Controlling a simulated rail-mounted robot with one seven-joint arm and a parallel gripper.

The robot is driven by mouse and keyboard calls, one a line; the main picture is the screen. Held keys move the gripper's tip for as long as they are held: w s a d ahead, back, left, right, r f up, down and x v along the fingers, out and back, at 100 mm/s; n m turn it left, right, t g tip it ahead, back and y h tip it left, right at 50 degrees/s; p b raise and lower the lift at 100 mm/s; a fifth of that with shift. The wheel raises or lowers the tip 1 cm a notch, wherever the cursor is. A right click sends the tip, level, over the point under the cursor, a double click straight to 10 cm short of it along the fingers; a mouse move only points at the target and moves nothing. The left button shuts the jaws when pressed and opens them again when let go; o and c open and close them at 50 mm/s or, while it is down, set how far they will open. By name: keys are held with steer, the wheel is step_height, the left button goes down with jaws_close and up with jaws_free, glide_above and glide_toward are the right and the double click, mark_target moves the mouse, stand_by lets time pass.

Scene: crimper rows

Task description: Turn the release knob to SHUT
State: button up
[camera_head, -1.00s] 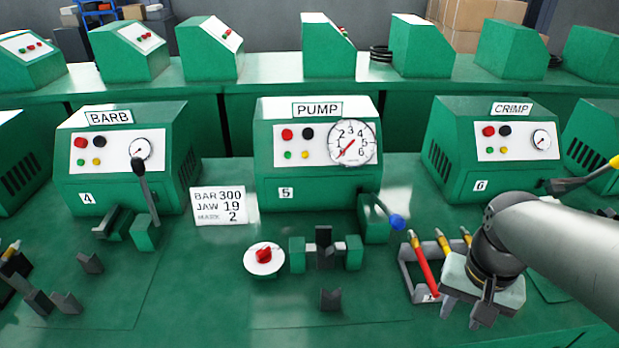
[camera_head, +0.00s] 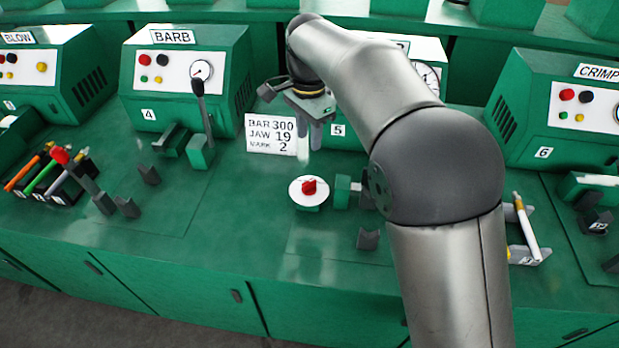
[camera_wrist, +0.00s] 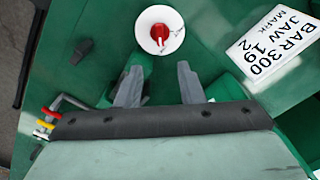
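The release knob (camera_head: 309,187) is a red knob on a round white dial on the green bench, in front of the machine numbered 5. It also shows in the wrist view (camera_wrist: 160,34), beyond my fingertips, with the dial's lettering too small to read. My gripper (camera_head: 316,135) is above the bench, behind the knob and beside the white sign. In the wrist view my gripper (camera_wrist: 155,80) has its two grey fingers spread apart with nothing between them. It does not touch the knob. My arm hides most of machine 5 and part of its clamp.
A white sign (camera_head: 270,134) reading BAR 300, JAW 19, MARK 2 stands left of my gripper. The BARB machine (camera_head: 185,75) is at the left, the CRIMP machine (camera_head: 570,110) at the right. Coloured-handled tools (camera_head: 45,175) lie far left. The bench before the knob is mostly clear.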

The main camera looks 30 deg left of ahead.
mark_target(309, 181)
step_height(309, 181, down, 15)
steer(key=shift+r+p, duration=0.15)
steer(key=shift+p, duration=0.2)
jaws_close()
